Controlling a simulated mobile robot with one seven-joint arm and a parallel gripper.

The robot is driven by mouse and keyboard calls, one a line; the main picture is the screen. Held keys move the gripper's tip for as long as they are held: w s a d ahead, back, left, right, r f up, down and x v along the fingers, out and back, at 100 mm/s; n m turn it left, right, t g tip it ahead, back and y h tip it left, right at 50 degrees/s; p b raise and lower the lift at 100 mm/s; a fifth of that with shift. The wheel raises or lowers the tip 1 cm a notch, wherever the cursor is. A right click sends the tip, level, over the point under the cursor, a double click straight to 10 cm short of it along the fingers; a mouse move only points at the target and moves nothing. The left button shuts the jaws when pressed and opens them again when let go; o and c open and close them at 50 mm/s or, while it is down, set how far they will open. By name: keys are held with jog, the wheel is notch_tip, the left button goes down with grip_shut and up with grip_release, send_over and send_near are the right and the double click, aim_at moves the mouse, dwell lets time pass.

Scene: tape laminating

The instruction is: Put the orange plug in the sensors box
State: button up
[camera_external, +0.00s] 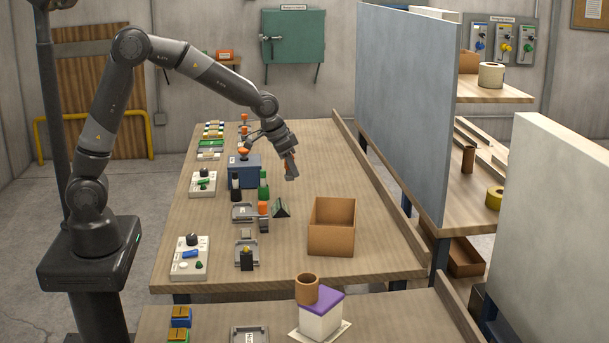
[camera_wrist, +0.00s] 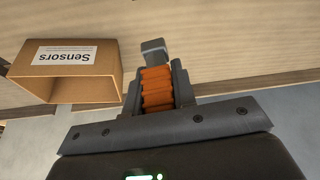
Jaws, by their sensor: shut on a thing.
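The orange plug (camera_wrist: 157,90), ribbed with a grey end, is between the fingers of my gripper (camera_wrist: 158,80) in the wrist view, and the gripper is shut on it. In the external view my gripper (camera_external: 290,166) is raised over the table, behind and to the left of the sensors box; the plug is hard to make out there. The sensors box (camera_external: 331,240) is an open brown carton on the right part of the table. In the wrist view the box (camera_wrist: 113,88), labelled "Sensors", lies left of the plug and apart from it.
The wooden table (camera_external: 290,268) has a raised strip along its right edge, with a tall grey panel (camera_external: 405,110) beyond. A blue box (camera_external: 244,172), green and black items and small fixtures stand left of the carton. A nearer table holds a purple-topped white box (camera_external: 320,318).

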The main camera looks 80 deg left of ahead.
jog(key=w+d+m, duration=0.1)
jog(key=w+d, duration=0.1)
jog(key=d, duration=1.2)
jog(key=w+d+m, duration=0.1)
jog(key=w+d, duration=0.1)
jog(key=d, duration=1.1)
jog(key=shift+h, duration=0.3)
jog(key=w+a+f, duration=0.2)
jog(key=a, duration=0.1)
jog(key=w+a+f, duration=0.4)
jog(key=a, duration=0.1)
jog(key=shift+w+a, duration=0.1)
jog(key=shift+a, duration=0.2)
jog(key=shift+a+f, duration=0.1)
jog(key=shift+f, duration=2)
jog(key=shift+f, duration=0.15)
jog(key=o, duration=1)
